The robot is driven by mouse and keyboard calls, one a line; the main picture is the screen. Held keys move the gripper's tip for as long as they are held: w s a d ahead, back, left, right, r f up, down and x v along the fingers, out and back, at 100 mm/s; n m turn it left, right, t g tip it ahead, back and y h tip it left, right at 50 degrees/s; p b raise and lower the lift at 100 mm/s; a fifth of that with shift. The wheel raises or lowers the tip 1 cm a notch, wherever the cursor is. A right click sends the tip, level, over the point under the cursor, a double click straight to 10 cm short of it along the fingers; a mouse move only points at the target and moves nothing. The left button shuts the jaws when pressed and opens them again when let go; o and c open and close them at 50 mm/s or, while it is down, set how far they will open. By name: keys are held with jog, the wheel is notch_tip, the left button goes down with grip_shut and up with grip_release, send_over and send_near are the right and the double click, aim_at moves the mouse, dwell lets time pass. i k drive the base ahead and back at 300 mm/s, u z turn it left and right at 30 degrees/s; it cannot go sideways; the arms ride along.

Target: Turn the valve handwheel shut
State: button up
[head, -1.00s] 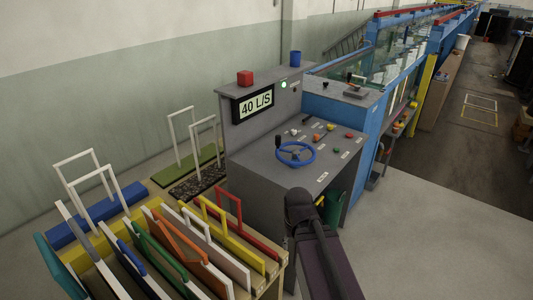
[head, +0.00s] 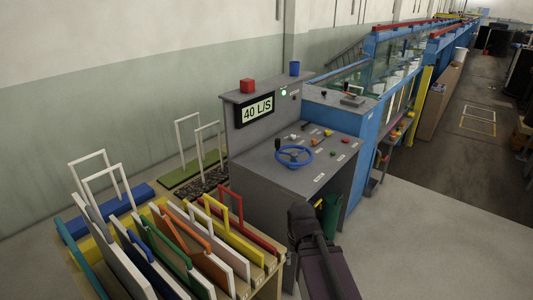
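The valve handwheel (head: 294,156) is a blue ring with a hub, lying on the sloping top of the grey control console (head: 262,170). A black knob (head: 278,144) stands up from its rim at the upper left. The display (head: 257,108) above reads 40 L/S, and a small green lamp (head: 284,93) is lit beside it. Dark links of my arm show at the bottom centre, in front of the console and below the handwheel, not touching it. My gripper is not in view.
A rack (head: 190,240) of coloured framed panels stands left of the console, close to my arm. Buttons and levers (head: 318,138) sit behind and right of the handwheel. Floor (head: 420,230) at right is clear.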

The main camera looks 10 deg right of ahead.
aim_at(294, 155)
jog(key=z, duration=0.15)
jog(key=i, duration=0.95)
jog(key=u, duration=0.1)
jog(key=k, duration=1.35)
jog(key=z, duration=0.4)
jog(key=i, duration=0.75)
jog(key=z, duration=0.3)
